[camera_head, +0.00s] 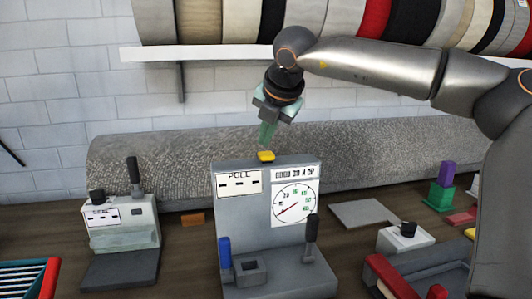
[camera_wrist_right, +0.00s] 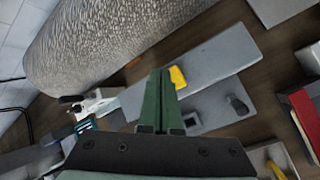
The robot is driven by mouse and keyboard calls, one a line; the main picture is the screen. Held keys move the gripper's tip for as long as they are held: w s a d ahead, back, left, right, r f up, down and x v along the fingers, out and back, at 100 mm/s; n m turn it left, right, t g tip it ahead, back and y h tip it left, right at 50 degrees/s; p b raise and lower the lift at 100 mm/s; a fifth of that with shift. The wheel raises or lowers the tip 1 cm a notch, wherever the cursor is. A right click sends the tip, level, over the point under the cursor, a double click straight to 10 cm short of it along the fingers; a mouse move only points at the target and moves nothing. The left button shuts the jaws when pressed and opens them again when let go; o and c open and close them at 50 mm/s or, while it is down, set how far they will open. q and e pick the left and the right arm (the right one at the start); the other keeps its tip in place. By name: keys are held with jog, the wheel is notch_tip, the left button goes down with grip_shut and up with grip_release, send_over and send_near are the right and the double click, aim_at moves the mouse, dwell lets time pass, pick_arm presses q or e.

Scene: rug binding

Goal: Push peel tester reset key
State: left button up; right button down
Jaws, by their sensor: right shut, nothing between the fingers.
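The peel tester (camera_head: 240,212) is a grey upright machine with a "PULL" display (camera_head: 239,183) and a round dial (camera_head: 294,204). Its yellow key (camera_head: 266,157) sits on the top edge. My right gripper (camera_head: 267,141) is shut and empty, pointing down just above the key in the head view; whether it touches is hard to tell. In the right wrist view the shut green fingers (camera_wrist_right: 161,72) appear right beside the yellow key (camera_wrist_right: 177,77), on its left. My left gripper is not in view.
A blue-handled lever (camera_head: 224,252) and a black-handled lever (camera_head: 311,235) rise at the tester's front. A smaller machine (camera_head: 122,225) stands left. A rolled grey rug (camera_head: 160,155) lies behind. A shelf (camera_head: 220,51) with rolls hangs above. A red-edged fixture (camera_head: 390,278) is front right.

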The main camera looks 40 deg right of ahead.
aim_at(266, 155)
jog(key=shift+r+p, duration=1.85)
jog(key=shift+r, duration=0.75)
jog(key=shift+f, duration=0.15)
